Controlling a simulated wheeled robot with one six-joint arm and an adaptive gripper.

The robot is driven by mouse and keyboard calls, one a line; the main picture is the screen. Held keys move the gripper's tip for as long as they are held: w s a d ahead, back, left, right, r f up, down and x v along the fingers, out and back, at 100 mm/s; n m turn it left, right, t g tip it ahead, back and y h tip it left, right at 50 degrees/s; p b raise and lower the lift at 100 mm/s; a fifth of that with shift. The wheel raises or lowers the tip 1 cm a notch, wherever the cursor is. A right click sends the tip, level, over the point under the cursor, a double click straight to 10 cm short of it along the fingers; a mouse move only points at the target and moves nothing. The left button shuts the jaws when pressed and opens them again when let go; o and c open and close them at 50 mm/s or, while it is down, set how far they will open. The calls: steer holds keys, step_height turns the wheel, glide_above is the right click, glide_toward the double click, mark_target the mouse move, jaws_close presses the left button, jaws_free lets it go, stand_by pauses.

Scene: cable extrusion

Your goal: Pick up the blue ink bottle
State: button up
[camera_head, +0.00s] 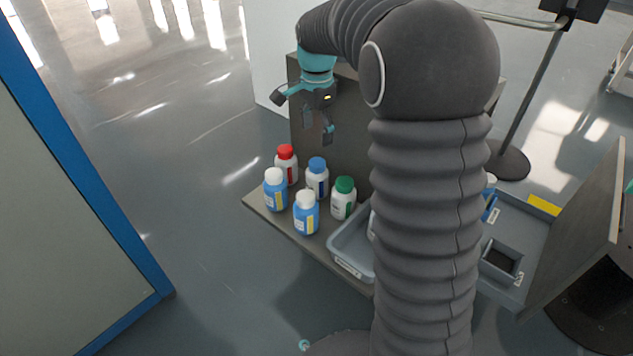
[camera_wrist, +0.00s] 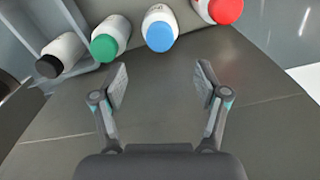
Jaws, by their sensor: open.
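The blue ink bottle is a white bottle with a blue cap (camera_head: 317,178), standing upright among other bottles on a grey shelf (camera_head: 257,205). In the wrist view its blue cap (camera_wrist: 160,37) is at the top centre, beyond the fingertips. My gripper (camera_head: 318,126) is open and empty, hanging above and behind the bottles in the head view. In the wrist view my gripper (camera_wrist: 162,78) has its two fingers spread apart, with bare grey surface between them. The fingers are apart from the bottle.
A red-capped bottle (camera_head: 286,166) and a green-capped bottle (camera_head: 343,199) flank it. Two blue bottles with white caps (camera_head: 275,190) (camera_head: 306,213) stand in front. A black-capped bottle (camera_wrist: 62,52) is left in the wrist view. A grey tray (camera_head: 350,250) is partly behind my arm.

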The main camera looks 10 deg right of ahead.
mark_target(317, 162)
step_height(317, 162, down, 10)
steer(key=shift+f+b, duration=0.2)
steer(key=shift+b, duration=0.7)
jaws_close()
